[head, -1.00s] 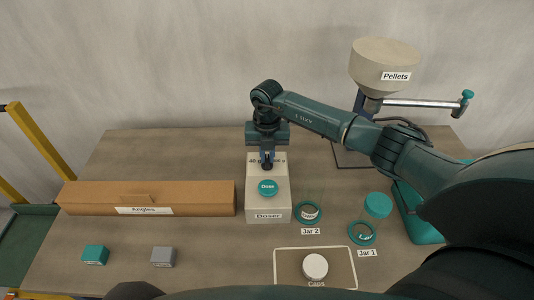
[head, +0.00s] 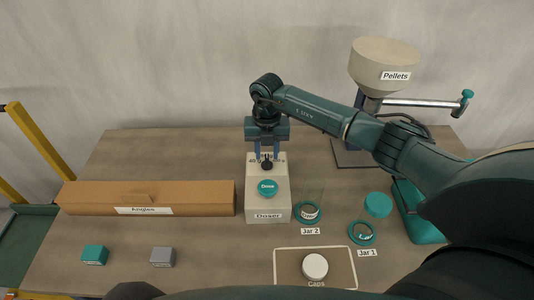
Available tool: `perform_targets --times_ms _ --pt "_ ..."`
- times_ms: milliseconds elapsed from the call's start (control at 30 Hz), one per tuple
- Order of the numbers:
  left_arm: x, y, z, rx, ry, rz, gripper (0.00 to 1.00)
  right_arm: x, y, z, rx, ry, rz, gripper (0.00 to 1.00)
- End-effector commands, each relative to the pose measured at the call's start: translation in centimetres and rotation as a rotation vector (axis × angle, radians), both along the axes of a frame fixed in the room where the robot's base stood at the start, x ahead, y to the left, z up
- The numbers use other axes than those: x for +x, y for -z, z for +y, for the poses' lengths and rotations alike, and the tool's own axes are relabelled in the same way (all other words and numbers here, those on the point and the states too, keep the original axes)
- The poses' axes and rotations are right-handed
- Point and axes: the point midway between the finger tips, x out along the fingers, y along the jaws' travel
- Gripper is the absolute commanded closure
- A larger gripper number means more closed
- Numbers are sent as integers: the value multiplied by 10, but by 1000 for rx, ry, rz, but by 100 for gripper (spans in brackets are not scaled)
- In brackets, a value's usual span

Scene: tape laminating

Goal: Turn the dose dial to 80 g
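The doser (head: 281,205) is a beige box in the middle of the table, with a teal "Dose" button (head: 268,188) on its sloped face. A small black dial knob (head: 267,165) sits near its top, below printed gram marks that are partly hidden and too small to read fully. I cannot tell the dial's setting. My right gripper (head: 270,155) points down over the top of the doser, its two blue fingers apart on either side above the knob, holding nothing. My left gripper is not in view.
Jar 2 (head: 308,213) stands just right of the doser, and Jar 1 (head: 361,233) farther right near a teal lid (head: 378,205). A long "Angles" box (head: 90,198) lies left. The pellet hopper (head: 384,62) stands back right; a caps tray (head: 345,283) lies in front.

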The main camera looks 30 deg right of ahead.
Motion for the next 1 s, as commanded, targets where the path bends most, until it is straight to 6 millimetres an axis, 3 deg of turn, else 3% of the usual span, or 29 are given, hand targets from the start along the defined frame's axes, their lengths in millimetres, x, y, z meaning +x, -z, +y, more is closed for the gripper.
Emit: perform_targets --times_ms 300,500,700,1000 --pt "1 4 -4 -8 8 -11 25 1 -70 -1 -1 0 -7 67" --pt "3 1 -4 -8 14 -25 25 1 -104 -1 -1 0 -5 67" --pt "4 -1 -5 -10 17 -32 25 0 -117 -1 -1 0 -2 67" --pt "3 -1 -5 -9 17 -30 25 0 -117 -1 -1 0 -2 67"
